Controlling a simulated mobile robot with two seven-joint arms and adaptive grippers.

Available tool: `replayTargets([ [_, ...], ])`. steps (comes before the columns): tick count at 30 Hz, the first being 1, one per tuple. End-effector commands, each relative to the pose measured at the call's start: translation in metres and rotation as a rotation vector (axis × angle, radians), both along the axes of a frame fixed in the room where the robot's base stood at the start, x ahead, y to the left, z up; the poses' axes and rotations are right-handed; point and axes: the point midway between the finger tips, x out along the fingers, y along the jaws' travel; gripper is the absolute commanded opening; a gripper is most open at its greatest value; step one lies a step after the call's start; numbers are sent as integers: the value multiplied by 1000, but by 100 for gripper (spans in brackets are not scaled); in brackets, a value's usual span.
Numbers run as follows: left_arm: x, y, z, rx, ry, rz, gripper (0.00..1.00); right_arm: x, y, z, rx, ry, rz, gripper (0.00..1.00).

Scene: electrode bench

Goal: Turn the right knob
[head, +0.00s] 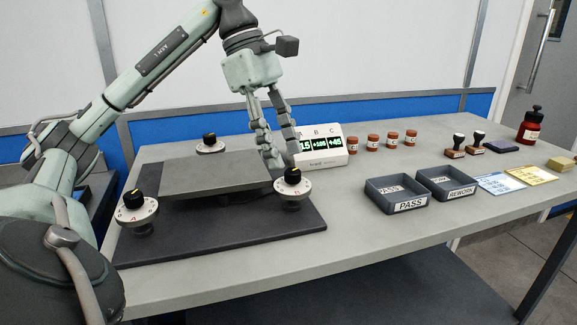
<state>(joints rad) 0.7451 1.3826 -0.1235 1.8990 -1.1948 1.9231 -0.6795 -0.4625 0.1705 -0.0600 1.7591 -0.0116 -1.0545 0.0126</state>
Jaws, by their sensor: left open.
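The right knob (292,175) is black with a yellow mark and sits on a pale dial marked B at the right corner of a levelling stand. My left gripper (281,163) points down right at this knob, with its fingers open close around or just behind it. I cannot tell whether they touch it. Another knob (132,199), on a dial marked A, is at the front left of the stand. A third knob (209,139) is at the back. A grey plate (215,175) lies between the knobs. My right gripper is not in view.
A white display (320,160) with green digits stands behind the right knob, near the gripper. Several brown jars (373,142) stand beyond it. A PASS tray (396,195) and a REWORK tray (446,184) lie to the right. The table's front right is clear.

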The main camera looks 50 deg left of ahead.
Motion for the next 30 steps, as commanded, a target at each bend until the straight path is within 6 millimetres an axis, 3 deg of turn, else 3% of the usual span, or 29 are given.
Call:
replayTargets([
  [6, 3, -10, -25, -1, 2, -1, 44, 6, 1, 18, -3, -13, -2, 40],
  [17, 4, -12, -29, -2, -2, -1, 44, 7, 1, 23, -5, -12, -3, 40],
  [27, 4, -12, -29, -2, -1, 0, 3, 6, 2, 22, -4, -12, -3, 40],
  [30, 4, -12, -29, -2, -1, 0, 0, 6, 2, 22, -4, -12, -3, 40],
])
